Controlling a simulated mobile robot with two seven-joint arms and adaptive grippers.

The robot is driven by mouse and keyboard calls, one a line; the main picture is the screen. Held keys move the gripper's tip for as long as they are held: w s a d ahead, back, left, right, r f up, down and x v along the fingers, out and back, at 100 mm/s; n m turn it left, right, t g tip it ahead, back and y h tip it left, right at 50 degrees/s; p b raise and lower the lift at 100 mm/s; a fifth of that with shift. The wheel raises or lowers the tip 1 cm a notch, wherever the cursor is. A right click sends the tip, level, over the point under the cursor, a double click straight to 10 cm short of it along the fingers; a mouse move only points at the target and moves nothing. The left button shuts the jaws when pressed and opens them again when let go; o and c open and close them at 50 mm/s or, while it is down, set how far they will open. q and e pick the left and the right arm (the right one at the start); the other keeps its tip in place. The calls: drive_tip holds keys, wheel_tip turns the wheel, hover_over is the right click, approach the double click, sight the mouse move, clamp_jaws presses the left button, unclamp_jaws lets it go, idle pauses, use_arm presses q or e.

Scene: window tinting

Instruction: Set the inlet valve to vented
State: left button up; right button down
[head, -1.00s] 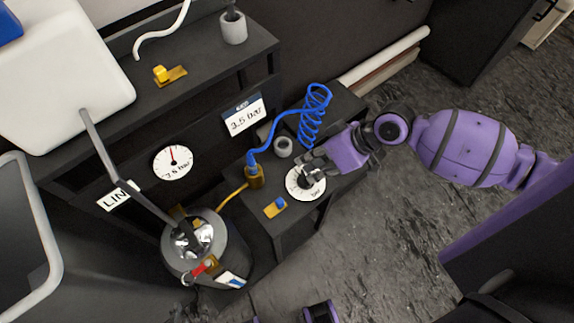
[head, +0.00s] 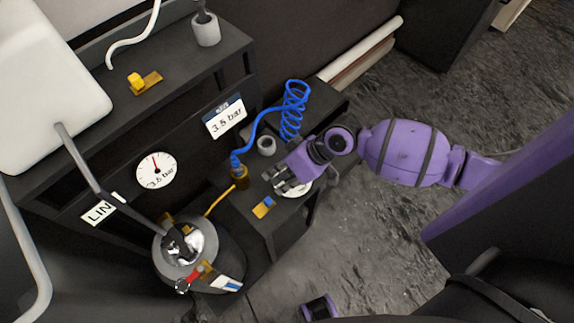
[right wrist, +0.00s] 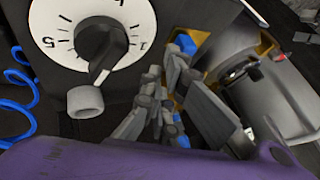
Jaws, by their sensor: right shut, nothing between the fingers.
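A small valve with a blue handle on a brass plate (head: 264,206) sits on the low dark bench, beside the pressure dial (head: 299,186). No inlet label or vented mark is readable. My right gripper (head: 283,187) is shut and empty, just above the bench between dial and blue valve. In the right wrist view its fingers (right wrist: 160,105) partly hide the blue handle (right wrist: 185,44); contact cannot be told. The dial with its black knob (right wrist: 101,43) shows left of the fingers. A red-handled valve (head: 194,276) is on the grey tank (head: 229,252).
A blue coiled hose (head: 293,108) runs to a brass fitting (head: 240,176) on the bench. A grey cup (head: 267,145) stands behind the dial. The floor at right is open.

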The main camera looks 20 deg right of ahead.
drive_tip(key=shift+x, duration=0.9)
drive_tip(key=shift+a, duration=0.1)
